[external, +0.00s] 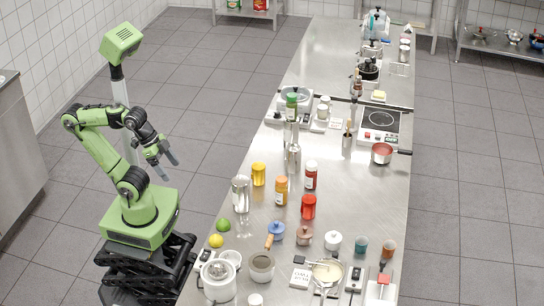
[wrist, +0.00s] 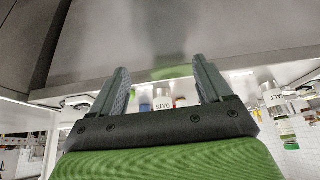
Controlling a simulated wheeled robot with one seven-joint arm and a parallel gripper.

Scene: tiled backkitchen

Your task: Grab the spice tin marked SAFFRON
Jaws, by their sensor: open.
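My gripper (external: 163,158) is open and empty, held over the floor to the left of the steel counter, clear of everything. In the wrist view its two fingers (wrist: 160,85) stand apart. I cannot read SAFFRON on anything. The wrist view shows a small container marked OATS (wrist: 162,103) far off between the fingers, and one whose label reads ALT (wrist: 271,96).
The steel counter (external: 350,215) is crowded. Tiled floor is free around my base.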

